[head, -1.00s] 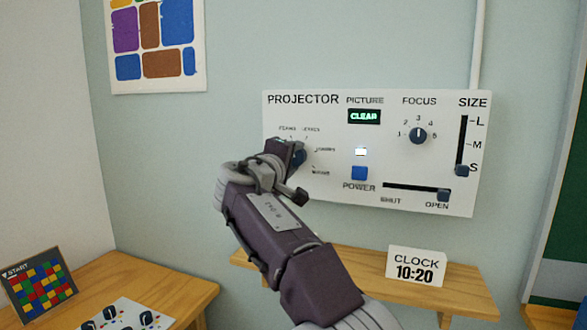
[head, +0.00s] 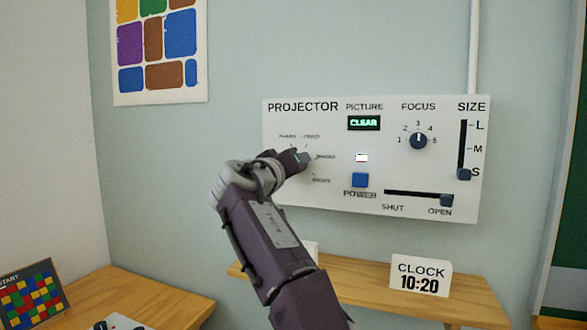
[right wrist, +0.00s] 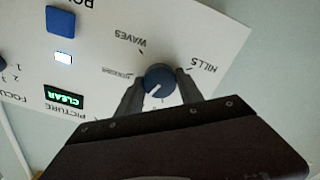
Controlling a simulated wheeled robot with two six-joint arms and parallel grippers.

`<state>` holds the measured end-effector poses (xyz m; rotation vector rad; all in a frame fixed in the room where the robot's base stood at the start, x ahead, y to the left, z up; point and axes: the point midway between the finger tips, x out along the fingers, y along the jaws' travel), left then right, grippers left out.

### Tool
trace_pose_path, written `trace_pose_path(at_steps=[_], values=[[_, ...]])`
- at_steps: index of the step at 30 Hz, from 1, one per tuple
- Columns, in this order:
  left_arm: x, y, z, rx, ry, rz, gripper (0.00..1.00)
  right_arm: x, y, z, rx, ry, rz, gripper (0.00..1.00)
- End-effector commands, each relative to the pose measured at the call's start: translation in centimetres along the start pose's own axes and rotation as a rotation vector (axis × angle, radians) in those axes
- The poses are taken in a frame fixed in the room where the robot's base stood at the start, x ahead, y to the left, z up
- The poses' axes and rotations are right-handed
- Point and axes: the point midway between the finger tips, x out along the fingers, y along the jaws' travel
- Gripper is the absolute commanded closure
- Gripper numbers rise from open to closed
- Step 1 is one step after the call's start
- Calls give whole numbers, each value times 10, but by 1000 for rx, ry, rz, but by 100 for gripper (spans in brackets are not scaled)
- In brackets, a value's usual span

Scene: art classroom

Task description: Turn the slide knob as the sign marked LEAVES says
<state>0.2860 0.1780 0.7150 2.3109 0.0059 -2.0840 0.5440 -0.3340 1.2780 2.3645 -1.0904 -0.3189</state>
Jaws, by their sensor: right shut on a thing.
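The projector panel (head: 400,215) is on the wall. My right gripper (head: 302,158) is at its left part, shut on the dark blue slide knob (right wrist: 158,79). In the right wrist view, upside down, the two fingers (right wrist: 158,88) stand on either side of the knob. Its white pointer line aims to the lower left there. The labels HILLS (right wrist: 203,64) and WAVES (right wrist: 130,40) show around it; a third label on the left is blurred. In the head view the knob is mostly hidden by the gripper. No sign marked LEAVES is readable. My left gripper is not in view.
The panel has a blue power button (head: 360,180), a focus knob (head: 418,141), a size slider (head: 464,174) and a shutter slider (head: 446,200) at OPEN. The picture display (head: 364,123) reads CLEAR. A clock card (head: 420,276) stands on the wooden shelf (head: 380,290) below.

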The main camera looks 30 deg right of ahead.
Motion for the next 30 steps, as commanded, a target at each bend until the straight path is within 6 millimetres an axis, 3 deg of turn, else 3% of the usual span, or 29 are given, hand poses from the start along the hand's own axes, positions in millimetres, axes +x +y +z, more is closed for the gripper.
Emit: trace_pose_path(at_steps=[19, 20, 22, 30], values=[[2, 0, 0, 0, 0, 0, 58, 0, -2, 2, 47, -7, -2, 97], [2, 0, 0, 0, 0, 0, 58, 0, -2, 2, 47, -7, -2, 54], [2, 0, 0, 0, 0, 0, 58, 0, -2, 2, 47, -6, -2, 35], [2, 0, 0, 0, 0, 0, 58, 0, -1, 1, 48, -3, -1, 35]])
